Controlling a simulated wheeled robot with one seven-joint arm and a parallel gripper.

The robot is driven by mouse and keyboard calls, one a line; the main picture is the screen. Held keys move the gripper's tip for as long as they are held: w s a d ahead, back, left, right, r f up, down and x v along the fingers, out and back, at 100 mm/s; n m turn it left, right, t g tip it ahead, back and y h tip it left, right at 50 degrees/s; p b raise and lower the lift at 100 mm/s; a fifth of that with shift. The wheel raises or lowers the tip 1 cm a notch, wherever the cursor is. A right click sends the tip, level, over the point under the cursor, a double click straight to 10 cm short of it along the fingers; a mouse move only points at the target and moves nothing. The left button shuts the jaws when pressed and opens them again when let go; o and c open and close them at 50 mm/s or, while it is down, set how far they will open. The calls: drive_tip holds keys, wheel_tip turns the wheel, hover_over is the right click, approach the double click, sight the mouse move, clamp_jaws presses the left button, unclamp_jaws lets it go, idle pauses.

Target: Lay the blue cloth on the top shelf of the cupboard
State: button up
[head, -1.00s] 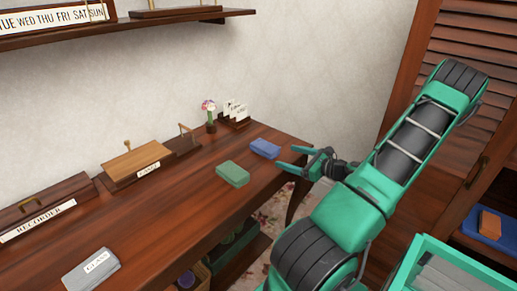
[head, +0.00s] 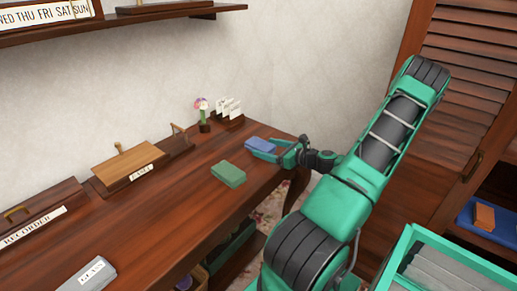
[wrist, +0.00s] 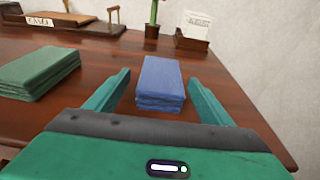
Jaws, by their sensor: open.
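The folded blue cloth (head: 260,145) lies near the right end of the wooden desk. It also shows in the wrist view (wrist: 160,82), centred ahead of my gripper. My gripper (head: 268,151) is open at the desk's right end, with its fingers on either side of the cloth's near part. In the wrist view my gripper's (wrist: 158,97) fingers stand apart from the cloth with gaps on both sides. The cupboard (head: 485,110) is at the right, with a slatted door. A shelf in it (head: 468,226) shows at the right edge; I cannot tell whether it is the top one.
A folded green cloth (head: 228,174) lies left of the blue one. A flower vase (head: 204,116) and a card holder (head: 229,112) stand behind. An orange item (head: 484,216) lies on blue cloth in the cupboard.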

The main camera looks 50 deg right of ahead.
sight(260, 143)
drive_tip(key=x, duration=0.4)
drive_tip(key=shift+w+d, duration=0.1)
drive_tip(key=shift+w, duration=0.1)
drive_tip(key=c, duration=1.2)
drive_tip(key=shift+r, duration=0.85)
wheel_tip(260, 143, up, 3)
drive_tip(key=shift+f, duration=0.25)
drive_tip(key=a+r, duration=0.2)
drive_tip(key=a, duration=0.2)
drive_tip(key=a+r, duration=0.2)
drive_tip(key=a, duration=0.1)
drive_tip(key=a+r, duration=0.2)
drive_tip(key=a, duration=0.2)
drive_tip(key=shift+a+r, duration=0.35)
drive_tip(key=shift+r, duration=0.05)
